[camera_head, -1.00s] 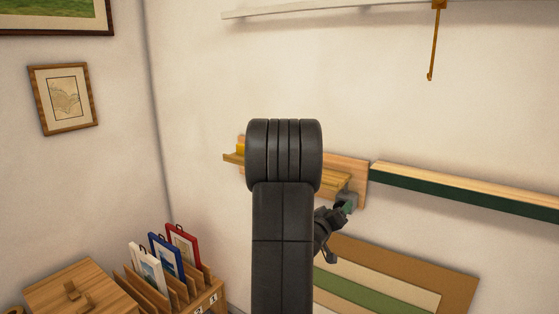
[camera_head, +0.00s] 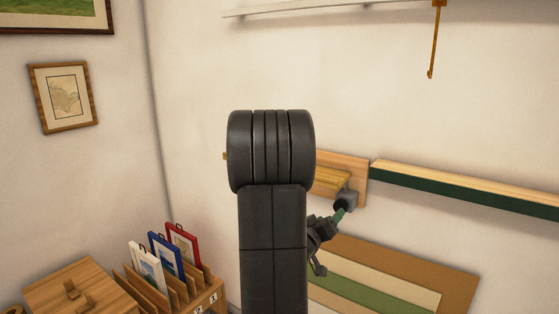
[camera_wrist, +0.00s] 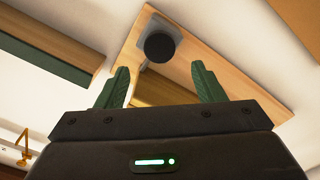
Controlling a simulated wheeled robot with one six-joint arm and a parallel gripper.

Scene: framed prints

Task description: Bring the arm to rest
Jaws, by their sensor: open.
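My gripper (camera_wrist: 160,88) is open in the wrist view, its two green fingers spread apart with nothing between them. Beyond the fingers is a wooden wall board (camera_wrist: 245,85) with a grey block bearing a round black knob (camera_wrist: 160,47). In the head view my gripper (camera_head: 337,218) is small and partly hidden beside my dark arm, just below the grey block (camera_head: 347,201) on the wooden board (camera_head: 352,172). My arm covers most of the board's left part. I cannot tell the exact gap between fingertips and block.
A green-faced wooden rail (camera_head: 460,190) runs along the wall at the right. An orange hook (camera_head: 433,45) hangs from a white rail (camera_head: 300,8) above. A striped panel (camera_head: 400,285) is below. A wooden rack (camera_head: 180,290) holds several small framed prints beside a lidded wooden box (camera_head: 95,290).

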